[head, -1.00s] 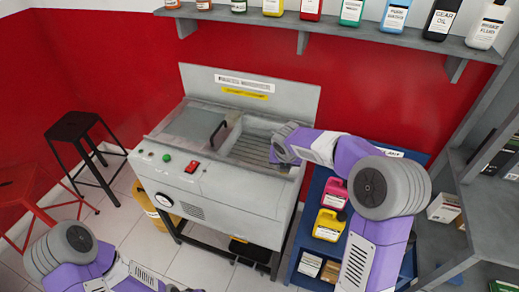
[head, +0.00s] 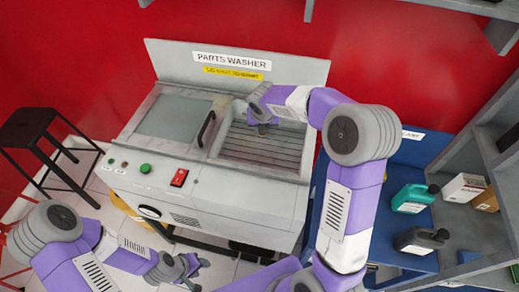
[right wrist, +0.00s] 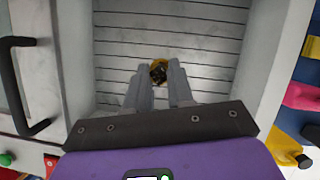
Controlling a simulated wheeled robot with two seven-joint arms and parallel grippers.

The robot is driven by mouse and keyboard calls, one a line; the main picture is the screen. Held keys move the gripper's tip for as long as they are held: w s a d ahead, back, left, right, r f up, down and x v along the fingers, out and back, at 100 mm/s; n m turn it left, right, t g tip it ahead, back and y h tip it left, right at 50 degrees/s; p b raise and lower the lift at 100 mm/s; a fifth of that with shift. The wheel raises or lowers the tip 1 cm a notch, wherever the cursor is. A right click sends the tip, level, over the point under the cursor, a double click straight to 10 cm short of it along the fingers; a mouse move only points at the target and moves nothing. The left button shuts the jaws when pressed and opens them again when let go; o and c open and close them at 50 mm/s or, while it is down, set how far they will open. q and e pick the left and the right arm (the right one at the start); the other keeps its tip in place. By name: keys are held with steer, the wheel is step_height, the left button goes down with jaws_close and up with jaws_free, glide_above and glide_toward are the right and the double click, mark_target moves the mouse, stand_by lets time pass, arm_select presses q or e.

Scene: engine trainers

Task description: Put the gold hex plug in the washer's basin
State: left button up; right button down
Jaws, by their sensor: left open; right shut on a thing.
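The parts washer (head: 215,195) stands against the red wall, with its slatted basin (head: 262,150) on the right side of its top. The basin's slats (right wrist: 120,40) also fill the middle of the right wrist view. My right gripper (head: 263,128) is over the basin, pointing down. In the right wrist view its fingers (right wrist: 158,80) are shut on the gold hex plug (right wrist: 158,71), which shows between the tips. I cannot tell whether the plug touches the slats. My left gripper (head: 187,272) is open and empty, low in front of the washer.
A closed lid with a black handle (head: 206,129) covers the washer's left side. A blue cart (head: 415,150) with bottles (head: 414,198) stands at the right, beside grey shelving (head: 480,225). A black stool (head: 30,130) is at the left.

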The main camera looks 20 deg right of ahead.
steer(key=shift+w+f+b, duration=0.15)
steer(key=shift+f+b, duration=0.15)
steer(key=shift+f, duration=0.4)
step_height(320, 180, down, 10)
steer(key=b, duration=0.4)
steer(key=shift+r, duration=0.25)
steer(key=c, duration=1.4)
jaws_free()
steer(key=shift+f, duration=0.2)
steer(key=o, duration=0.4)
steer(key=shift+r, duration=0.1)
steer(key=p+v, duration=0.4)
steer(key=v, duration=0.8)
steer(key=shift+r, duration=0.1)
